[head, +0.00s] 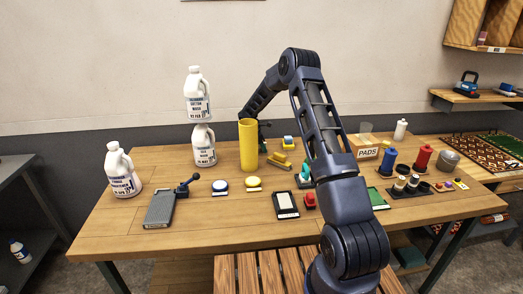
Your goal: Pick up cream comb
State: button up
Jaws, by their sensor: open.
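I cannot make out a cream comb in the head view; it may be hidden or too small to tell. My gripper (264,128) is at the far side of the wooden table, mostly hidden behind a tall yellow cylinder (248,145). Only a small dark part of it shows to the right of the cylinder. It is open. I see nothing held, but the space between its fingers is hidden.
White jugs (122,172) stand at the left, one raised above another (204,146). A grey device with a lever (161,208), round pads (221,185) and a framed card (286,205) lie in front. Bottles (422,158) and a PADS box (368,152) stand right. The table's front left is clear.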

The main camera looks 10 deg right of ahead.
grip_shut()
jog(key=shift+r, duration=0.1)
